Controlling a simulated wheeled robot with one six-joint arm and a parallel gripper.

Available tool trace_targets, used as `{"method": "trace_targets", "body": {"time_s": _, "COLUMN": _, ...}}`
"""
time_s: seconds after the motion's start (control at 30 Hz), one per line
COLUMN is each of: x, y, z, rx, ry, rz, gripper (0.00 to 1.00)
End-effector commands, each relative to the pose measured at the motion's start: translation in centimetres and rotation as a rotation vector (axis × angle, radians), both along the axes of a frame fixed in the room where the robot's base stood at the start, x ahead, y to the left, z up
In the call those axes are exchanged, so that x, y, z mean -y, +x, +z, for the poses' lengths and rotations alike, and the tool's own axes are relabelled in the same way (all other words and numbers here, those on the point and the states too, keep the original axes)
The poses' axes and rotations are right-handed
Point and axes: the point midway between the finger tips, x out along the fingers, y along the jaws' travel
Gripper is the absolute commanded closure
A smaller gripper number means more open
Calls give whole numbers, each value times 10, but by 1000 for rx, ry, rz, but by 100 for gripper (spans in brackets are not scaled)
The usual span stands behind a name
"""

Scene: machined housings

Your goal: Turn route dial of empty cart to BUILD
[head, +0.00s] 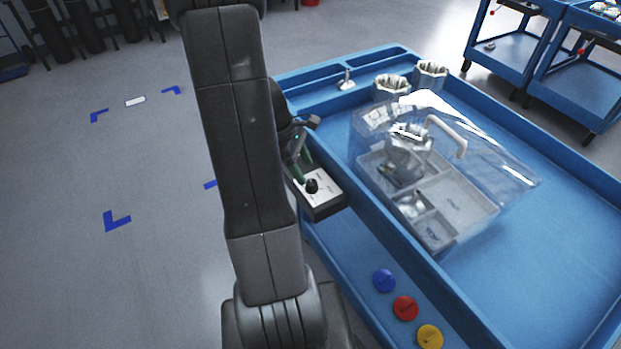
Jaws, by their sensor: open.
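The route dial is a black knob (312,186) on a white-faced dark box fixed to the outer side of the blue cart (325,160). The lettering on its face is too small to read. My gripper (301,167), with greenish fingers, is open just above and behind the knob, partly hidden by my arm. I cannot tell whether the fingers touch the knob. The cart carries a clear cover (500,172) with a white handle, over a grey tray (462,205) holding metal parts.
Two metal housings (391,86) (431,72) stand by the cart's far end. Other blue carts (507,50) stand at upper right. The floor at left is clear, with blue corner marks.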

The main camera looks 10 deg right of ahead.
Motion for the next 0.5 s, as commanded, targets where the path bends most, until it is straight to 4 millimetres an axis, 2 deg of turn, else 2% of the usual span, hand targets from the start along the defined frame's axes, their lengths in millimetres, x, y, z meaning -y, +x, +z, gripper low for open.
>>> {"method": "trace_targets", "body": {"time_s": 0.03, "x": 4, "y": -2, "z": -11, "rx": -5, "ry": -1, "rz": -2, "gripper": 46}}
{"method": "trace_targets", "body": {"time_s": 0.2, "x": 13, "y": -6, "z": -35, "rx": -3, "ry": -1, "rz": -1, "gripper": 46}}
{"method": "trace_targets", "body": {"time_s": 0.5, "x": 19, "y": -9, "z": -49, "rx": 0, "ry": -1, "rz": 0, "gripper": 46}}
